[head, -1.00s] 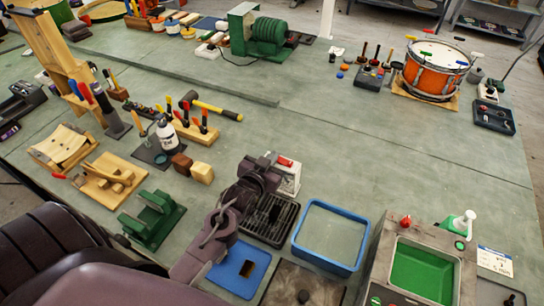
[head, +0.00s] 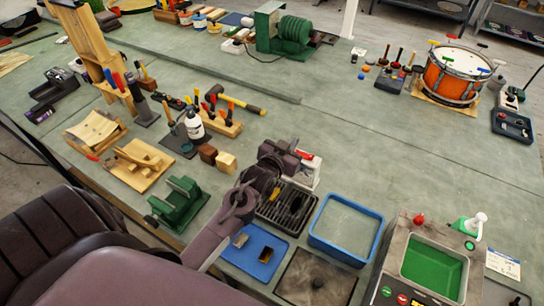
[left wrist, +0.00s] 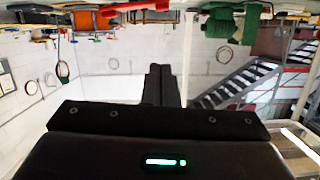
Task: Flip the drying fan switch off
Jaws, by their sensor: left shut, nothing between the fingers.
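A white box (head: 309,177) with a red rocker switch (head: 305,155) on top stands behind a black slatted grille (head: 285,207). I take it for the drying fan switch; its exact rocker position is too small to tell. My left gripper (head: 292,147) is right beside the box, at its upper left in the head view, and partly covers it. I cannot tell whether it touches the switch. The left wrist view shows its two fingers (left wrist: 160,84) shut together with nothing between them. The switch does not show there. My right gripper is out of view.
A blue-rimmed tray (head: 313,238) stands right of the grille, and a blue mat (head: 233,257) lies in front. A green-basin machine (head: 398,245) is at the right. A green clamp block (head: 180,204) is at the left. The bench middle (head: 330,125) is clear.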

